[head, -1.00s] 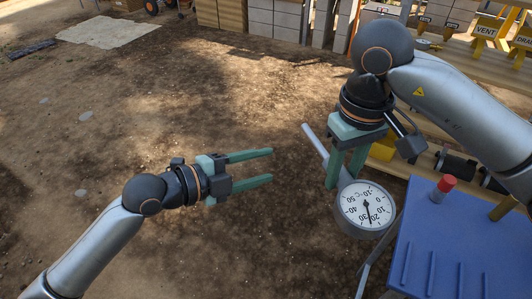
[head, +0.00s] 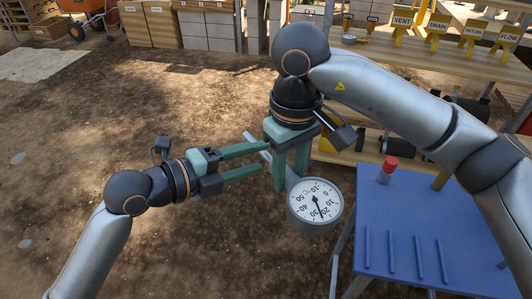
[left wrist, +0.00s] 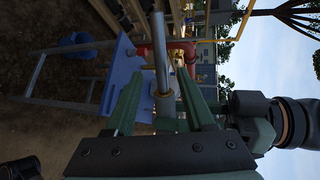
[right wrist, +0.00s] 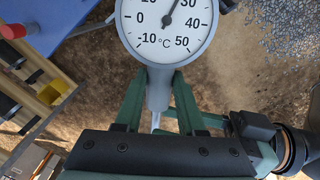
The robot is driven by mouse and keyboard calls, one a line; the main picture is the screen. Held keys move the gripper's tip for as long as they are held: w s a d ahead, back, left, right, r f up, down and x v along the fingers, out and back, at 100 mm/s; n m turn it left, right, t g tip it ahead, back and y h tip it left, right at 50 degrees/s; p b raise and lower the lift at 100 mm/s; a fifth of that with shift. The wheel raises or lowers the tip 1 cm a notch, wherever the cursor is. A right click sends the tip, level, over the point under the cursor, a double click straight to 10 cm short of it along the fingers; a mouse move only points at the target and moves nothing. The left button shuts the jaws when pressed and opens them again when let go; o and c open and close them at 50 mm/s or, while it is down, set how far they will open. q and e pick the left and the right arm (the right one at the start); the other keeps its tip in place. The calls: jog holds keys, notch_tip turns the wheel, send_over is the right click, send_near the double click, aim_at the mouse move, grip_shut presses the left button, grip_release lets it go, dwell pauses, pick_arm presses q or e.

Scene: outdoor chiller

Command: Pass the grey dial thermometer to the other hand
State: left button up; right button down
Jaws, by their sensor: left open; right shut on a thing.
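The grey dial thermometer has a round white dial (head: 316,201) and a thin grey stem. My right gripper (head: 291,180) is shut on its neck, holding it in the air; the right wrist view shows the neck (right wrist: 159,92) between the fingers, with the dial beyond. The stem points up and left in the head view. My left gripper (head: 264,157) is open, and its fingertips reach the stem. In the left wrist view, the stem (left wrist: 161,55) runs between the open fingers. Whether either finger touches it, I cannot tell.
A blue table (head: 420,230) with a red-capped part (head: 388,168) stands at the lower right. Wooden shelves with yellow tags such as VENT (head: 402,20) are behind it. Crates (head: 147,25) stand at the back.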

aim_at(262, 156)
pick_arm(q)
jog(key=shift+x, duration=1.9)
jog(key=c, duration=0.8)
grip_shut()
jog(key=shift+f, duration=0.1)
pick_arm(e)
jog(key=shift+r, duration=0.1)
jog(key=shift+c, duration=2.1)
grip_release()
